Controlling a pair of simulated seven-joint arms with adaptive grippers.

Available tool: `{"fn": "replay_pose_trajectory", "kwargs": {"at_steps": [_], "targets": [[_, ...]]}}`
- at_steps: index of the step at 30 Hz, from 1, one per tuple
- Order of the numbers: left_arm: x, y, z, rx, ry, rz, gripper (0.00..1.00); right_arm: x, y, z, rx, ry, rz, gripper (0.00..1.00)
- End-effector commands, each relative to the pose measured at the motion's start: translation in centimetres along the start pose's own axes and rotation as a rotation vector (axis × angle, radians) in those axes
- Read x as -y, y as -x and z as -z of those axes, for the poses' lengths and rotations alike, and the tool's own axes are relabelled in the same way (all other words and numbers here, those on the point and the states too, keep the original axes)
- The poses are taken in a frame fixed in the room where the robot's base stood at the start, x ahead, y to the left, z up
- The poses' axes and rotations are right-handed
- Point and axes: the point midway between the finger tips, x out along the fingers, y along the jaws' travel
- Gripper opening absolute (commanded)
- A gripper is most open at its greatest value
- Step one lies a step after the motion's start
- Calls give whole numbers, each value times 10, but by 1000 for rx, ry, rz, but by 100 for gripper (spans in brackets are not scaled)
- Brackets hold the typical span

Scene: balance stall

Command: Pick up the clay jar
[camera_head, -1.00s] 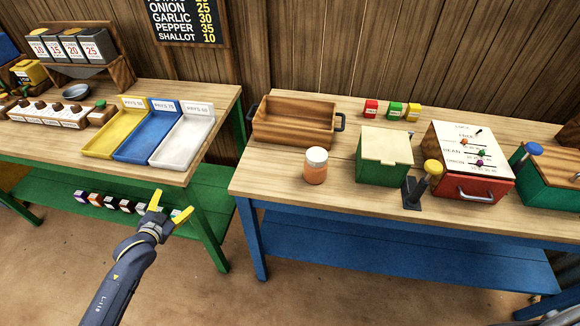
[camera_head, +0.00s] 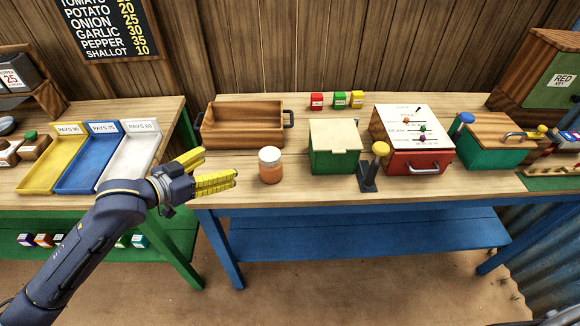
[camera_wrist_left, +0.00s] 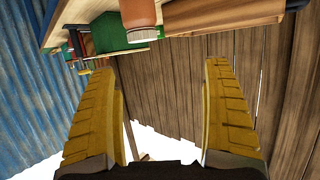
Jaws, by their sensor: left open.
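The clay jar (camera_head: 270,167), an orange-brown body with a white lid, stands upright near the front edge of the right table. My left gripper (camera_head: 220,167) is open and empty, just left of the jar, with its yellow fingers pointing toward it. They look apart from the jar. In the left wrist view the jar (camera_wrist_left: 138,14) appears at the top, beyond and between the two yellow fingers (camera_wrist_left: 163,75); its far end is cut off by the frame. My right gripper does not show.
A wooden crate (camera_head: 207,138) stands behind the jar. A green box (camera_head: 334,160) and a knobbed lever (camera_head: 368,178) are to its right, then a red-fronted box (camera_head: 418,162). Yellow, blue and white trays (camera_head: 122,170) lie on the left table. A gap separates the tables.

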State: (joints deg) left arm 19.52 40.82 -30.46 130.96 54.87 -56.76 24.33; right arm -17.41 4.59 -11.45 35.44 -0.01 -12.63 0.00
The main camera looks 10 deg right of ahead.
Motion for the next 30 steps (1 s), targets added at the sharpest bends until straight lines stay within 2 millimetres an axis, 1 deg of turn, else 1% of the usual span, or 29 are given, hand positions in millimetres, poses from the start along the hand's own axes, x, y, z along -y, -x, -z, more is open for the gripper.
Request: {"fn": "replay_pose_trajectory", "kwargs": {"at_steps": [1,3,5,7,11,15,21,27,30], "targets": [[-8,3,4,9,3,-20,84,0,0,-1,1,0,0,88],[-16,5,5,19,12,-40,84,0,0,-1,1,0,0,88],[-19,3,6,24,17,-48,84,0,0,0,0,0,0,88],[-21,-3,6,24,20,-52,84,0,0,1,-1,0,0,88],[-22,-23,6,24,23,-52,84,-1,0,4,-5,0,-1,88],[-24,-46,5,25,22,-53,84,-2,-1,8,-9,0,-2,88],[-25,-80,4,24,21,-51,84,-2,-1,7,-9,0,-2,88],[-26,-104,4,24,21,-51,84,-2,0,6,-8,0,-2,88],[-26,-111,3,25,19,-50,84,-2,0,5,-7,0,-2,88]]}}
